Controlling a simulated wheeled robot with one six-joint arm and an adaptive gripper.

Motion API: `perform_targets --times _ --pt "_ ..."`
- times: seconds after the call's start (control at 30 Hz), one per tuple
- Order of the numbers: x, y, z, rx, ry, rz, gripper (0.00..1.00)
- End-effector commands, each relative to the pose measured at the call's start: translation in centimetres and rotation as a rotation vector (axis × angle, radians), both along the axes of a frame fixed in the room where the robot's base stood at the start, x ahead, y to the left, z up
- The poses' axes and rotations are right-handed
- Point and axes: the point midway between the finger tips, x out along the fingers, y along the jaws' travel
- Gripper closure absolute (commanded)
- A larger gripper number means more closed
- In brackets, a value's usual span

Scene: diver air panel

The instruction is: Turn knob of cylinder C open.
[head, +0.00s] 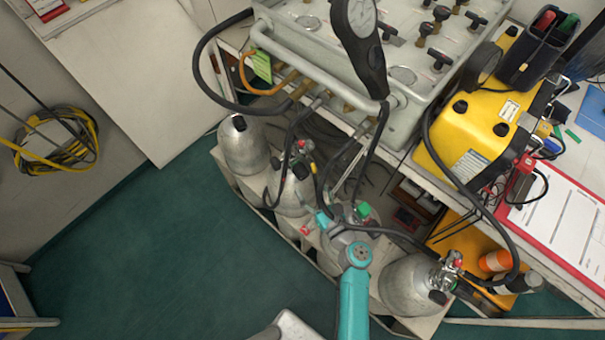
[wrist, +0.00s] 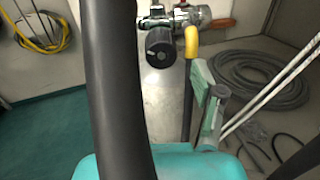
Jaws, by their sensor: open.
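Several silver cylinders stand in a row below the panel in the head view, among them one at the left (head: 243,150), one behind it (head: 290,188) and one at the right (head: 408,285). I cannot read which is C. In the wrist view, a round black knob (wrist: 160,45) on a chrome valve (wrist: 184,16) lies ahead, above the fingers. My gripper (wrist: 163,100) is open; its right finger with a green pad shows, and a black hose (wrist: 118,90) covers the left side. In the head view my gripper (head: 352,212) is among the hoses, partly hidden by my teal arm.
Black hoses (head: 375,165) hang from the grey panel (head: 330,65) around the cylinders. A yellow case (head: 470,130) and a red clipboard (head: 555,215) lie on the right bench. Green floor (head: 180,250) is clear at left. A coiled grey hose (wrist: 255,80) lies beyond the gripper.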

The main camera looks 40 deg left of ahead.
Motion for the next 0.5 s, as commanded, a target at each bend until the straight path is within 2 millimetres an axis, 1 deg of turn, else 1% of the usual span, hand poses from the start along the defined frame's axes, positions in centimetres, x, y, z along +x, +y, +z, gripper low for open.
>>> perform_targets --times 0.03,0.2,0.33,0.5 --pt "0.4 1.0 0.1 0.001 -0.001 0.002 0.33" --pt "1.3 3.2 0.0 -0.001 0.000 0.001 0.33" --pt "1.8 4.2 0.0 0.000 0.000 0.001 0.33" --pt "2.0 4.8 0.0 -0.001 0.000 -0.001 0.33"
